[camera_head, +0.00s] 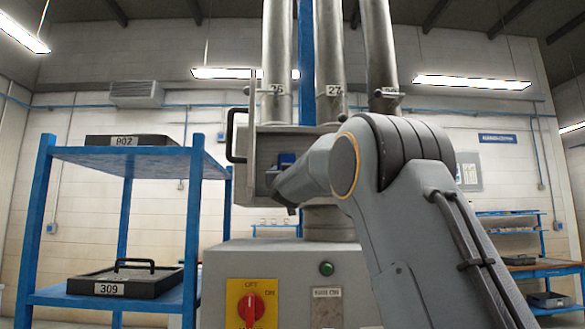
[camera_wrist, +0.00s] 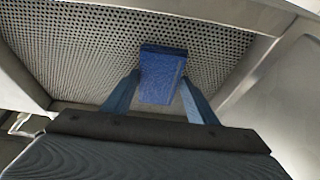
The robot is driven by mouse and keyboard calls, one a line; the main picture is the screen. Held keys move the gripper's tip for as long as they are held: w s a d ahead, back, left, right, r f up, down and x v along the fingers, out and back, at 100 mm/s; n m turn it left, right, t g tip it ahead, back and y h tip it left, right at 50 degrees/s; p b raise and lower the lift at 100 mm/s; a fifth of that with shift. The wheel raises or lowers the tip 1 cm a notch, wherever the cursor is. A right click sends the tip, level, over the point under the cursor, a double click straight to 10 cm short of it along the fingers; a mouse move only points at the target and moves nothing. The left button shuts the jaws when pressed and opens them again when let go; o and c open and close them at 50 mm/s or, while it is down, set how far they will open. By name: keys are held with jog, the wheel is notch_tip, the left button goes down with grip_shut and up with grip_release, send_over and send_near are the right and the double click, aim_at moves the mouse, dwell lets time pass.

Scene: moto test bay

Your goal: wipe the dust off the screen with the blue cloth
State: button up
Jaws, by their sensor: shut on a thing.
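In the wrist view my gripper (camera_wrist: 160,92) is shut on the blue cloth (camera_wrist: 163,70), a folded blue pad between its two blue fingers. Beyond the cloth is the screen (camera_wrist: 85,50), a perforated metal sheet in a pale metal frame. The cloth overlaps the screen's middle in the picture; I cannot tell whether it touches. The screen looks dull grey-brown, but I cannot make out separate dust patches. In the head view the blue cloth (camera_head: 287,159) shows small at the open metal housing, with my arm reaching in from the right. My wrist hides much of the opening.
The housing (camera_head: 262,140) has a black handle (camera_head: 231,135) on its left and stands above a grey cabinet (camera_head: 215,290) with a red rotary switch (camera_head: 251,307). Thick pipes (camera_head: 277,50) rise above it. A blue rack (camera_head: 65,155) with trays stands close on the left.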

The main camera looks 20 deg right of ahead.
jog(key=shift+w+a+r, duration=0.1)
jog(key=shift+w+a, duration=0.05)
jog(key=shift+a, duration=0.35)
jog(key=s+d+b, duration=0.2)
jog(key=d+b, duration=0.2)
jog(key=d, duration=0.3)
jog(key=s+d+b, duration=0.2)
jog(key=d+b, duration=0.2)
jog(key=d, duration=0.4)
jog(key=shift+s+d+b, duration=0.15)
jog(key=shift+s+b, duration=0.1)
jog(key=shift+b, duration=0.15)
dwell(0.9)
jog(key=shift+s, duration=0.1)
jog(key=shift+s+a+b, duration=0.3)
jog(key=shift+s+b, duration=0.25)
jog(key=shift+s, duration=0.4)
jog(key=shift+s+a+b, duration=0.25)
jog(key=shift+s+b, duration=0.25)
jog(key=shift+s, duration=0.4)
jog(key=shift+s+a+b, duration=0.3)
jog(key=shift+s+b, duration=0.25)
jog(key=shift+s, duration=0.4)
